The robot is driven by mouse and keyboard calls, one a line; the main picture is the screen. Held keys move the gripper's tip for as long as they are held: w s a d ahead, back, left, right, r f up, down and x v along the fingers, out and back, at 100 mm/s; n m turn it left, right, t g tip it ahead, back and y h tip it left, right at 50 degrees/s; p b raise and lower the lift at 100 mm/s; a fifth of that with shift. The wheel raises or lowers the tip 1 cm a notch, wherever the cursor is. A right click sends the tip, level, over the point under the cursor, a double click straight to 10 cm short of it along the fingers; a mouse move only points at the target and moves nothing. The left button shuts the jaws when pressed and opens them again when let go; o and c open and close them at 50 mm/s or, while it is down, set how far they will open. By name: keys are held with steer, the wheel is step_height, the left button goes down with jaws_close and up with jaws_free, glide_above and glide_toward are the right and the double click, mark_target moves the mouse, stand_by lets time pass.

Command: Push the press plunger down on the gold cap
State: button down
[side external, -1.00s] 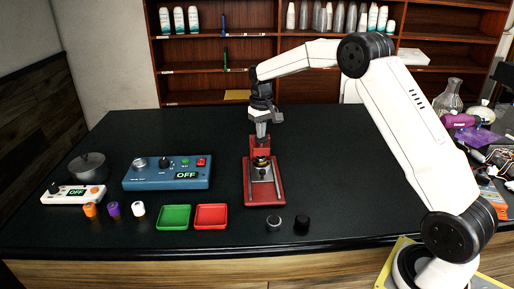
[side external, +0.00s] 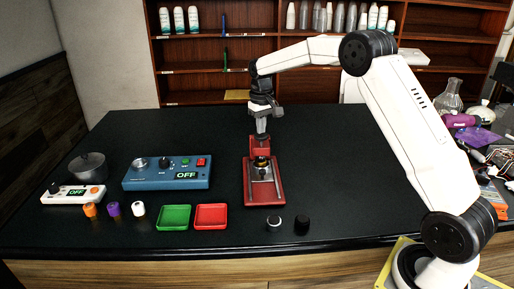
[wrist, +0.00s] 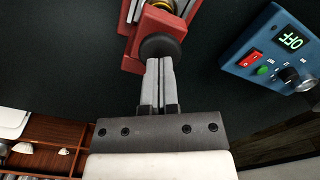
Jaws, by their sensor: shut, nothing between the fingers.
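The red press (side external: 250,195) stands on the dark table, with its upright block (side external: 260,143) at the back. A gold piece (side external: 262,161), which looks like the gold cap, sits in the middle of the press under a dark part; it shows partly at the top of the wrist view (wrist: 166,5). A round black knob (wrist: 160,47), apparently the plunger top, is just beyond my fingertips in the wrist view. My gripper (side external: 261,133) is shut and empty, pointing down over the rear of the press. I cannot tell whether the fingertips touch the knob.
A blue control box (side external: 150,178) reading OFF stands left of the press. Green (side external: 174,217) and red (side external: 211,216) trays lie front left. A silver-topped knob (side external: 274,223) and a black knob (side external: 302,223) stand in front.

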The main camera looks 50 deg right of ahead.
steer(key=shift+r, duration=1.7)
steer(key=shift+r, duration=0.15)
steer(key=shift+r, duration=2.85)
steer(key=shift+a, duration=0.1)
steer(key=s+a+f+n+t, duration=0.1)
steer(key=s+a+f, duration=0.4)
steer(key=s, duration=0.3)
steer(key=s+a+f+n, duration=0.1)
steer(key=s+a+f, duration=0.4)
steer(key=s, duration=0.4)
steer(key=s+a+f+n+t, duration=0.1)
steer(key=s+a+f, duration=0.4)
steer(key=s, duration=0.4)
steer(key=shift+a+f+t, duration=0.2)
steer(key=shift+t, duration=0.1)
